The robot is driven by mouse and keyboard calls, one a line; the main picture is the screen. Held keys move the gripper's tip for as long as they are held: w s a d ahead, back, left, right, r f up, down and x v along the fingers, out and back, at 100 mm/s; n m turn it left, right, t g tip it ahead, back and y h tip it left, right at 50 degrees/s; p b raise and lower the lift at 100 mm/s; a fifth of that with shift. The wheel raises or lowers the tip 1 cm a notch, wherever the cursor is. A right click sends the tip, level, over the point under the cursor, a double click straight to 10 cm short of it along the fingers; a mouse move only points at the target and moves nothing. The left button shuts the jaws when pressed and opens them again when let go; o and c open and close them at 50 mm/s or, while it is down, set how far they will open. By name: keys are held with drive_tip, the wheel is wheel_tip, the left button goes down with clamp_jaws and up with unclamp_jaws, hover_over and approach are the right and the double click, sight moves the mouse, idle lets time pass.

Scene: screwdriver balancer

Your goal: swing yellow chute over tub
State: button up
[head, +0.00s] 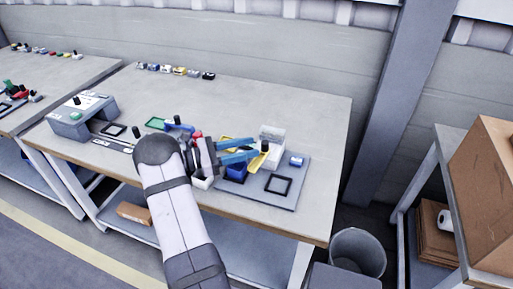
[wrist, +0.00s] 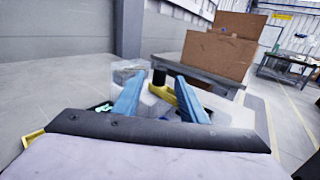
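The yellow chute (head: 257,162) is on the grey board at the right end of the bench, with a black knob (head: 265,146) at its upper end. In the wrist view the yellow chute (wrist: 163,92) and the black knob (wrist: 159,76) show between my blue fingers. My gripper (head: 256,149) is open, its two fingers pointing right toward the knob. I see a gap between finger and knob in the wrist view; contact cannot be told. A dark blue tub (head: 236,174) stands just below the fingers, partly hidden. A white tub (head: 203,183) is left of it.
A white box (head: 272,135) stands behind the chute. A small blue block (head: 297,161) and a black square frame (head: 278,185) are on the grey board (head: 259,197). Other yellow parts lie behind my fingers. The bench's back right is clear.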

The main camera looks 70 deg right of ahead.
drive_tip(key=shift+w+a, duration=0.4)
drive_tip(key=shift+w, duration=0.05)
